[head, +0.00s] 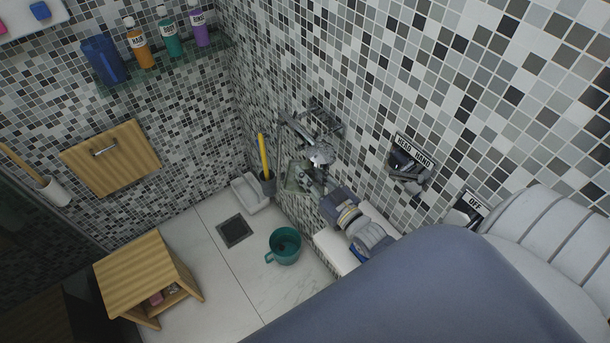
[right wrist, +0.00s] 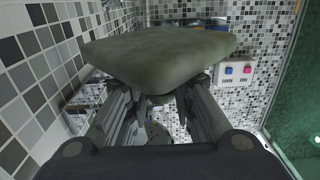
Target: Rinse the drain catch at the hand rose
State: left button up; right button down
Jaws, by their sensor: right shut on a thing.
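My right gripper (head: 318,186) is shut on a flat, squarish, grey-green piece, which I take to be the drain catch (head: 296,178). In the right wrist view the drain catch (right wrist: 160,52) is large, held across the fingertips of the right gripper (right wrist: 158,100) and hides much of what lies beyond. The chrome hand rose (head: 320,155) hangs on the tiled wall, just above and close to the catch in the head view. I cannot tell if they touch. No water stream is visible. My left gripper is not in view.
A lever (head: 408,172) under a "HEAD HAND" sign and an "OFF" control (head: 466,210) are on the wall to the right. A teal mug (head: 284,248), a dark floor drain (head: 234,231) and a wooden stool (head: 146,272) are below. Bottles stand on a glass shelf (head: 160,64).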

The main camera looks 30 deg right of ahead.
jog(key=shift+s+d, duration=0.25)
jog(key=shift+s, duration=0.2)
jog(key=shift+w, duration=0.1)
jog(key=shift+w+a, duration=0.3)
jog(key=shift+w, duration=0.2)
jog(key=shift+s+d, duration=0.1)
jog(key=shift+s, duration=0.05)
jog(key=shift+s+d, duration=0.2)
jog(key=shift+s, duration=0.25)
jog(key=shift+w, duration=0.1)
jog(key=shift+w+a, duration=0.3)
jog(key=shift+w, duration=0.2)
